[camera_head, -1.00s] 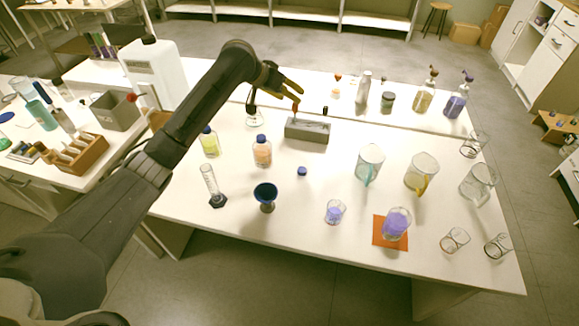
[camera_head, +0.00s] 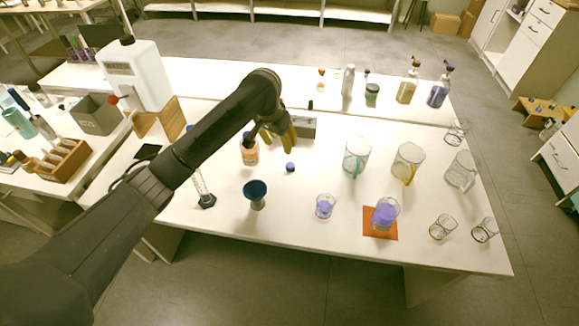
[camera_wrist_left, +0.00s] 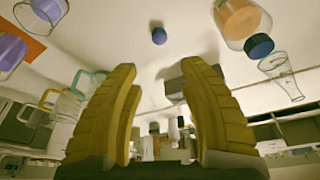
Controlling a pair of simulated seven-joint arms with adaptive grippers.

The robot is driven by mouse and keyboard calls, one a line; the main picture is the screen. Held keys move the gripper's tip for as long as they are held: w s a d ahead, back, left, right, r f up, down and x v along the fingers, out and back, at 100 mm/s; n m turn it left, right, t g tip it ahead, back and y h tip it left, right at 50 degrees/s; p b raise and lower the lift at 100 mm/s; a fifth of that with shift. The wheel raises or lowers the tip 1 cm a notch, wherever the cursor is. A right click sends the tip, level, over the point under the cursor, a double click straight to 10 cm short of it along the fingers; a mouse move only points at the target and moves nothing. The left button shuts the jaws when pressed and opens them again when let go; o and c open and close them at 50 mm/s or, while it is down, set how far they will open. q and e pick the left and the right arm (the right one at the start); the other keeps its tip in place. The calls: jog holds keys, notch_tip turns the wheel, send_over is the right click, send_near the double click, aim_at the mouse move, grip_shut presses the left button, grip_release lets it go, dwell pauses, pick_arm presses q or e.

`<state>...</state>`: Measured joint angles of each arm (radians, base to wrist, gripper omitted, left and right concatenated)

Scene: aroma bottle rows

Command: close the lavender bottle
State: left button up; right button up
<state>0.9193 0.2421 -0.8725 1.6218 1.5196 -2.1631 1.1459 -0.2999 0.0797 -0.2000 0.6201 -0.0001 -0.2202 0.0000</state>
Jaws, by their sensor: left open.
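A clear vessel with lavender liquid (camera_head: 385,214) stands upright and open on an orange mat (camera_head: 379,235). I cannot tell whether it is the bottle named. A loose blue cap (camera_head: 290,167) lies on the table left of it; it also shows in the left wrist view (camera_wrist_left: 158,35). My left gripper (camera_head: 278,135) is open and empty, pointing down above the table beyond the cap, beside the grey block. Its yellow fingers (camera_wrist_left: 160,72) are apart with nothing between them. My right gripper is out of view.
A peach bottle with a blue cap (camera_head: 250,155) stands left of the gripper. A blue funnel (camera_head: 256,193), a small beaker with lavender liquid (camera_head: 325,206) and glass mugs (camera_head: 356,157) stand nearby. The grey block (camera_head: 305,128) is behind the fingers. Table around the cap is clear.

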pick_arm(q)
jog(key=shift+f, duration=0.15)
send_over(290, 166)
jog(key=s+a, duration=0.1)
notch_tip(290, 166, down, 11)
jog(key=shift+a+f, duration=0.1)
jog(key=shift+f, duration=0.1)
jog(key=shift+x, duration=2.6)
jog(key=c, duration=0.7)
